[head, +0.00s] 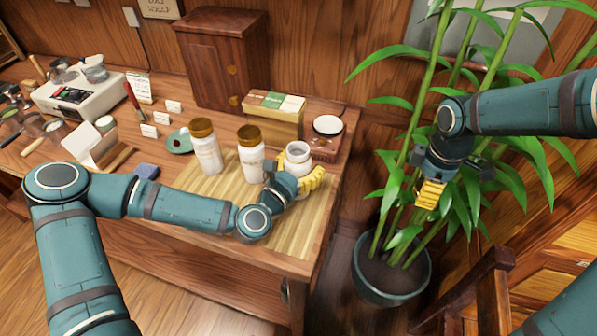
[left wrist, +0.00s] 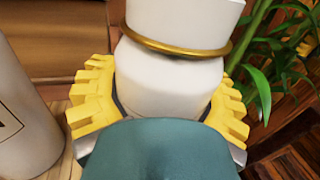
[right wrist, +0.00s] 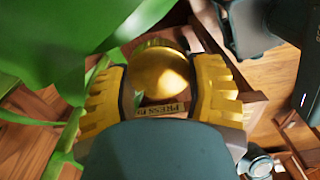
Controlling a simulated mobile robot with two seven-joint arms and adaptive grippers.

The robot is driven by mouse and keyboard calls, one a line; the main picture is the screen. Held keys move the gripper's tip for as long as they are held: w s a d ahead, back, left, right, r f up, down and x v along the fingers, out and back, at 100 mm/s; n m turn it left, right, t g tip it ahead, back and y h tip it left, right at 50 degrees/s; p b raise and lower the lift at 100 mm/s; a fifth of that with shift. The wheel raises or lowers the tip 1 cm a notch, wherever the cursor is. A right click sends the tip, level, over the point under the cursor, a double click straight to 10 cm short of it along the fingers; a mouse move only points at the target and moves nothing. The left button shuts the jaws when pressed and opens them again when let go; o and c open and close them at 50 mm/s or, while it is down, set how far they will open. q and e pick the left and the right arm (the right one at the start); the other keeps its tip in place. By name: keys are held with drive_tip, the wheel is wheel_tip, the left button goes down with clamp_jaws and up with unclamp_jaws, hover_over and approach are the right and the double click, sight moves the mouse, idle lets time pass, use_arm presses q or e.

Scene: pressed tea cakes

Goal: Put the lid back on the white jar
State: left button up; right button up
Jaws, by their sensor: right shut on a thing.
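The white jar (head: 298,157) stands upright and open near the right end of the table, its mouth showing. It fills the left wrist view, with a gold ring round its neck (left wrist: 165,100). My left gripper (left wrist: 160,105) has its yellow fingers against both sides of the jar. My right gripper (head: 432,192) is in front of the plant, right of the table and well apart from the jar. In the right wrist view a rounded gold lid (right wrist: 162,74) is held between its yellow fingers; the lid does not show clearly in the head view.
Two white jars with brown-gold lids (head: 205,150) (head: 250,155) stand left of the open jar on a bamboo mat (head: 230,205). A white disc (head: 328,125) lies on a wooden stand behind. A potted plant (head: 392,270) stands right of the table. A scale (head: 82,98) sits at far left.

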use_arm(q)
drive_tip(key=shift+c, duration=1.3)
drive_tip(key=shift+r, duration=0.15)
use_arm(e)
wheel_tip(320, 180, up, 5)
drive_tip(key=p, duration=0.5)
drive_tip(key=shift+r, duration=0.15)
use_arm(q)
wheel_tip(320, 180, up, 18)
drive_tip(key=o, duration=0.5)
drive_tip(key=c, duration=0.5)
